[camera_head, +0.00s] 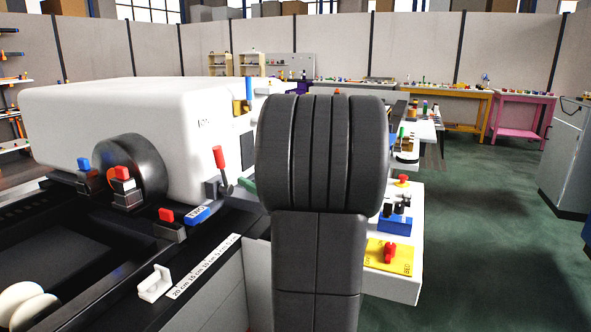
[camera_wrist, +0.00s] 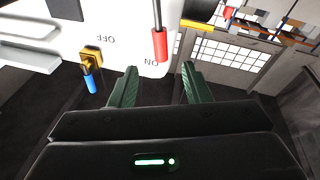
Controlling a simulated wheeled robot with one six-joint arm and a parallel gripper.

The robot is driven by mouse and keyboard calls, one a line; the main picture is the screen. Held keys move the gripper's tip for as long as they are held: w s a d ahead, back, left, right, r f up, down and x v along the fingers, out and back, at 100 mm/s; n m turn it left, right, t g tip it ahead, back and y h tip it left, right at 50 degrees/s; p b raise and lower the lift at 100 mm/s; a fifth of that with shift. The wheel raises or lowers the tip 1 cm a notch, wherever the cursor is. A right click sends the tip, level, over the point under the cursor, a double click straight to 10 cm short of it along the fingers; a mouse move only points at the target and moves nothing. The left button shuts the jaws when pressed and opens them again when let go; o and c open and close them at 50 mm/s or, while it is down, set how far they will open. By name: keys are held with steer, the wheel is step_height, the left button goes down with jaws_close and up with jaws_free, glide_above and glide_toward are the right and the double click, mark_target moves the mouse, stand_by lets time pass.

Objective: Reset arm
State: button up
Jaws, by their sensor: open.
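My gripper (camera_wrist: 159,84) has two green fingers, spread apart with nothing between them. In the head view my dark arm stands upright in the middle and hides most of the gripper; a bit of green shows at its left edge. A red-handled lever (camera_wrist: 159,44) shows just beyond the fingers in the wrist view, apart from them. It also seems to show in the head view (camera_head: 219,159), on the side of the white machine (camera_head: 120,110). A blue-handled lever (camera_wrist: 91,80) on a yellow mount is left of the fingers, near upside-down OFF and ON lettering.
A black bed with a ruler strip (camera_head: 205,268) and red and blue switches lies at left. A white panel with a yellow plate (camera_head: 388,257) is right of my arm. A pink table (camera_head: 523,115) and a grey cabinet (camera_head: 570,155) stand at right. Green floor between is clear.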

mark_target(222, 156)
steer(key=x, duration=1.2)
steer(key=shift+a, duration=0.1)
steer(key=v, duration=1.4)
steer(key=x, duration=0.7)
steer(key=p+x, duration=0.1)
steer(key=x, duration=0.6)
steer(key=shift+w+r, duration=0.15)
steer(key=shift+r, duration=0.1)
steer(key=shift+w+d+m+p, duration=0.2)
steer(key=shift+w+m+p, duration=0.05)
steer(key=shift+m+p, duration=0.4)
steer(key=shift+w+f, duration=0.1)
steer(key=shift+f, duration=0.1)
steer(key=shift+d, duration=0.1)
